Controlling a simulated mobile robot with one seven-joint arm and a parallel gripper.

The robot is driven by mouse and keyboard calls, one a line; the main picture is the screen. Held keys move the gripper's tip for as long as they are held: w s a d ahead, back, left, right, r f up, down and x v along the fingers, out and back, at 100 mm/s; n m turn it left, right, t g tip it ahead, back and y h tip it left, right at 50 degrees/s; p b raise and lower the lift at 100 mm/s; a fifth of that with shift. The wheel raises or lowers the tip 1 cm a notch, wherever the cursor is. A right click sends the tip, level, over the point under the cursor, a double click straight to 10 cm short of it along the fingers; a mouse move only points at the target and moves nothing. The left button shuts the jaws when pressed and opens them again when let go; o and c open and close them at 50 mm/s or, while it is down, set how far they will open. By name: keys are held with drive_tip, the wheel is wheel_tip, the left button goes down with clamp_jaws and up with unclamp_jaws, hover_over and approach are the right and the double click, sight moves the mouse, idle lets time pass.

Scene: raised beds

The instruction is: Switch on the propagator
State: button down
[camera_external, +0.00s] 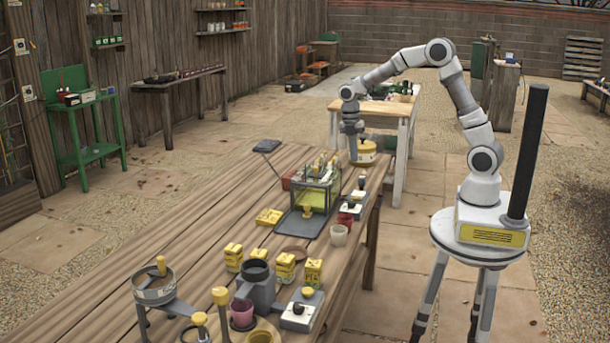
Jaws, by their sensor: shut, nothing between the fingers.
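What looks like the propagator (316,192) is a clear-sided box with a yellow inside, standing on the table at a dark grey tray. A small pale switch box (351,208) with a dark top and an upright knob stands just right of it. A second, similar switch box (300,312) with a yellow knob stands at the table's near end. I cannot tell which box belongs to the propagator. My gripper (353,158) points down, shut and empty, above the far end of the table, beyond the propagator and beside a round yellow-banded tub (366,153).
Several yellow packets (285,266), a grey machine (257,285) and a sieve on a stand (155,286) crowd the near end. The left of the wooden table (190,255) is mostly clear.

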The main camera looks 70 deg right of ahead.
sight(356, 198)
drive_tip(key=shift+s+b, duration=0.4)
drive_tip(key=shift+b, duration=0.2)
drive_tip(key=f, duration=0.4)
drive_tip(key=s+f+b, duration=0.1)
drive_tip(key=f, duration=0.4)
drive_tip(key=s+f+b, duration=0.1)
drive_tip(key=f, duration=0.4)
drive_tip(key=shift+s+f+b, duration=0.15)
drive_tip(key=shift+f+b, duration=0.2)
drive_tip(key=shift+b, duration=0.5)
drive_tip(key=shift+r, duration=0.2)
drive_tip(key=shift+p, duration=0.3)
